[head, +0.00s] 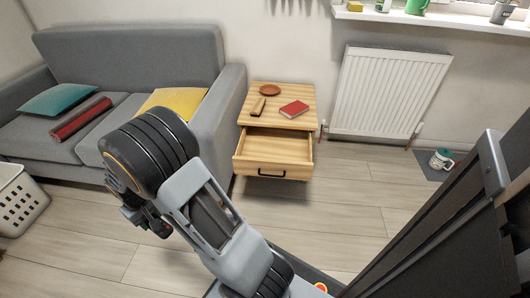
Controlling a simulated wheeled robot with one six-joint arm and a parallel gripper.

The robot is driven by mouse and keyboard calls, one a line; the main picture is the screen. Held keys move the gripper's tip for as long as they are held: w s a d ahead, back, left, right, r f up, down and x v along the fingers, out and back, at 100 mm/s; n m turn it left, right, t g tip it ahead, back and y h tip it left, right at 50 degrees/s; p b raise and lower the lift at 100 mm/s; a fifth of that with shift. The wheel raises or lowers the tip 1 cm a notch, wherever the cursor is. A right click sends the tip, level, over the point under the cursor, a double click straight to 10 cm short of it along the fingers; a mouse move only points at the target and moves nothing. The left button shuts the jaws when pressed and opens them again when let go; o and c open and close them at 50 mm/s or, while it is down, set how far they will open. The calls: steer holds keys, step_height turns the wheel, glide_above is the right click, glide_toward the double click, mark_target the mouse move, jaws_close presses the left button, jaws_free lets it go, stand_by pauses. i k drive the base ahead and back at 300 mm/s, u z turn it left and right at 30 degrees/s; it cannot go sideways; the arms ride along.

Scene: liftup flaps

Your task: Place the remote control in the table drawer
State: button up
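The wooden side table (283,96) stands just right of the sofa in the head view. Its drawer (270,158) is pulled open toward me, with a dark handle on its front, and the visible inside looks empty. A small, long tan-brown object (258,106) lies on the table top near the left edge; it may be the remote control, but it is too small to tell. My gripper (150,222) is at the lower left in front of the sofa, well away from the table. It is small, dark and partly hidden by my arm, so its fingers cannot be made out.
A red book (294,108) and a brown dish (269,90) share the table top. The grey sofa (130,55) holds cushions and a red roll (80,119). A radiator (390,92) is on the wall, a white basket (18,200) at left. Floor before the drawer is clear.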

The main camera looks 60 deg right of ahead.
mark_target(269, 153)
steer(key=k, duration=0.4)
steer(key=u, duration=1.3)
steer(key=i, duration=0.7)
steer(key=z, duration=2.95)
steer(key=i, duration=1)
steer(key=z, duration=0.05)
